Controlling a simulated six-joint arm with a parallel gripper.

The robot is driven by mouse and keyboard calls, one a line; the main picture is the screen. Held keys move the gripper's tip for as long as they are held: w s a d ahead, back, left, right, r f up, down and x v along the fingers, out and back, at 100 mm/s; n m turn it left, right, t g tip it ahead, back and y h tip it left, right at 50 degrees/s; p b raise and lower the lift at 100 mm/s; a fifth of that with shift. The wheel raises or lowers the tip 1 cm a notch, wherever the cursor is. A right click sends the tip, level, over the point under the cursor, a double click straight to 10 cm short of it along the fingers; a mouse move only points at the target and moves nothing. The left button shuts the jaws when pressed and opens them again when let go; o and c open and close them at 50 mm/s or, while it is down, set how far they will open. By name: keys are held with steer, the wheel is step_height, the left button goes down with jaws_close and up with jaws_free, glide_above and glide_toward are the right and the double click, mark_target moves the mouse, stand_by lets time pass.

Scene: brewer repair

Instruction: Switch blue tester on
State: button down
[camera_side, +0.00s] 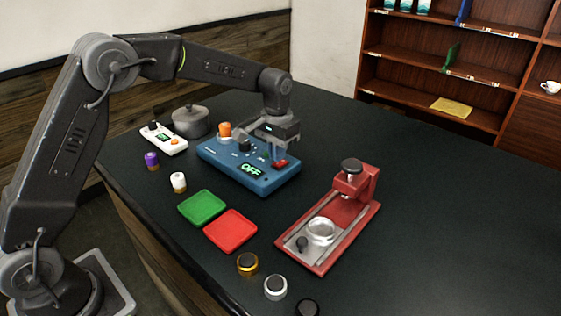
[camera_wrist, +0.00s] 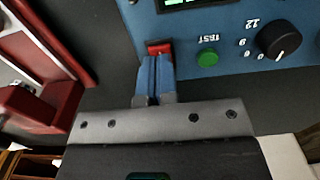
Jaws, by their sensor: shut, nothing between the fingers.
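The blue tester (camera_side: 222,160) lies on the dark table, with its green display (camera_side: 251,170) reading OFF. A red switch (camera_side: 281,164) sits on its top face near the right end. My gripper (camera_side: 277,160) is shut and empty, with its fingertips right at the red switch. In the wrist view the shut blue fingers (camera_wrist: 154,62) point at the red switch (camera_wrist: 159,47), which shows just past their tips. Whether they touch it I cannot tell. The wrist view also shows the tester's panel (camera_wrist: 225,30), with a green TEST button (camera_wrist: 208,58) and a black dial (camera_wrist: 278,39).
Green (camera_side: 202,207) and red trays (camera_side: 231,231) lie in front. A white meter (camera_side: 163,139) and a grey pot (camera_side: 190,121) are behind left. The right table is clear.

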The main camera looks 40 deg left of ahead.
mark_target(277, 164)
steer(key=shift+f, duration=0.95)
stand_by(0.4)
steer(key=shift+r, duration=3.55)
